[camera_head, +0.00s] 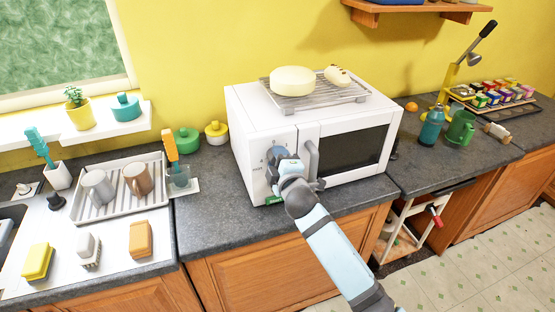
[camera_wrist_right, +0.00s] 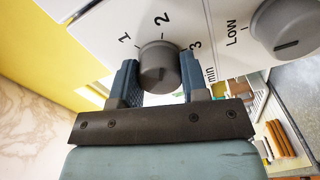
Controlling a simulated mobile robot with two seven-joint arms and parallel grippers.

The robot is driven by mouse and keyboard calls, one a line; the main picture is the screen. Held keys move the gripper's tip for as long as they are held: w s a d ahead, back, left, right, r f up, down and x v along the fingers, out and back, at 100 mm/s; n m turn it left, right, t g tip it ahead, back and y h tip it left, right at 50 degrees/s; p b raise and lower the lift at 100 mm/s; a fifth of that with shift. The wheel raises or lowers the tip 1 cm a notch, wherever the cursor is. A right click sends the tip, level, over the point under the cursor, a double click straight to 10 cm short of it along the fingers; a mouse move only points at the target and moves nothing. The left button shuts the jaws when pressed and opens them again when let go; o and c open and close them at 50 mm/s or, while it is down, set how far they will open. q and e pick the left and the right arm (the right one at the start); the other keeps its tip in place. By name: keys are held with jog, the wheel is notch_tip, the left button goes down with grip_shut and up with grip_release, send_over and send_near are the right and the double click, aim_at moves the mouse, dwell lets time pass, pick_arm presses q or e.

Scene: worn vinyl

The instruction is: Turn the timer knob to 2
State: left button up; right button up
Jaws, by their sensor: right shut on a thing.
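The white microwave (camera_head: 247,120) stands on the dark counter, its control panel left of the dark door window (camera_head: 350,150). My right gripper (camera_head: 279,160) is at that panel in the head view and covers much of it. In the right wrist view the grey timer knob (camera_wrist_right: 160,68) sits between the fingers of my right gripper (camera_wrist_right: 158,82), which are shut on its sides. The marks 1, 2, 3 and "min" show around the knob; I cannot tell clearly which its pointer faces. A second grey knob (camera_wrist_right: 286,28), marked "LOW", is to the right. My left gripper is not in view.
A wire rack (camera_head: 318,93) on the microwave holds a round pale cheese-like thing (camera_head: 292,81). The door handle (camera_head: 311,160) is close beside my right gripper. A dish tray (camera_head: 118,196) with mugs is at left; a blue bottle (camera_head: 431,127) and green mug (camera_head: 461,128) are at right.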

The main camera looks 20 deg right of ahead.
jog(key=o, duration=0.9)
jog(key=shift+o, duration=0.2)
jog(key=s+b, duration=0.2)
jog(key=s, duration=1.1)
jog(key=shift+s+d, duration=0.25)
jog(key=shift+s, duration=0.15)
jog(key=s+f+m+g+y+p, duration=0.2)
jog(key=s+f+m+g, duration=0.5)
jog(key=s+f, duration=1.4)
notch_tip(320, 180, down, 3)
jog(key=m+p, duration=0.1)
jog(key=m, duration=0.4)
jog(key=shift+s+y+p, duration=0.2)
jog(key=shift+y+p, duration=0.1)
jog(key=shift+p, duration=0.05)
